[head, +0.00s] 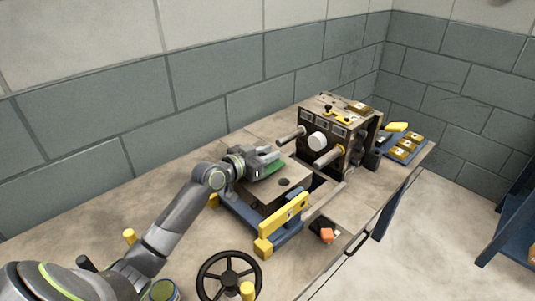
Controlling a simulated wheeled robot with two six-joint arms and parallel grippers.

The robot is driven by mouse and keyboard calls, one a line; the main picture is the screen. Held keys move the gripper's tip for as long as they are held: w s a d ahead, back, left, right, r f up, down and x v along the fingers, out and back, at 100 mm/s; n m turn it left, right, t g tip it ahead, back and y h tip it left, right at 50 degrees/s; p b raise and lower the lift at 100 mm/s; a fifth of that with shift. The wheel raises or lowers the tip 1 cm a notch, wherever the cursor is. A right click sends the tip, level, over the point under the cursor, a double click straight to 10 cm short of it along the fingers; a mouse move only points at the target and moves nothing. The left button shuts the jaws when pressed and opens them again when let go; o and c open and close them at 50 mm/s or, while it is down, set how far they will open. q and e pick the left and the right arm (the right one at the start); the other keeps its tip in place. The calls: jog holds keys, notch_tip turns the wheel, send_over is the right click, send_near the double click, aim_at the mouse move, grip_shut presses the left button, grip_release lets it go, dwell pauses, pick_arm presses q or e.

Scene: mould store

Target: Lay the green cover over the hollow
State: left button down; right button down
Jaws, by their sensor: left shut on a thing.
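The green cover (268,168) shows as a flat green piece at my left gripper (268,158). The gripper is shut on it and hides part of it. Gripper and cover are over the back part of a pale block (266,192) with a flat top. A dark round hollow (284,182) is in the block's top, to the right of and nearer than the cover, and shows uncovered. I cannot tell whether the cover touches the block. My right gripper is not in view.
The block sits in a blue frame (238,212) with a yellow front bar (285,224). A boxy machine (340,135) with rods stands to the right. A black handwheel (229,275) is in front. An orange piece (327,235) lies in a dark recess. A blue tray (392,153) holds several brownish pieces.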

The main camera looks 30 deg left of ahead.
pick_arm(q)
jog(key=shift+f, duration=0.1)
jog(key=shift+f+b, duration=0.4)
jog(key=shift+b, duration=0.1)
jog(key=c, duration=1.2)
grip_release()
jog(key=shift+r+p, duration=0.5)
jog(key=shift+s+a+r, duration=0.1)
jog(key=shift+s+a, duration=0.05)
jog(key=shift+s, duration=0.05)
jog(key=v, duration=1.1)
jog(key=shift+s, duration=0.25)
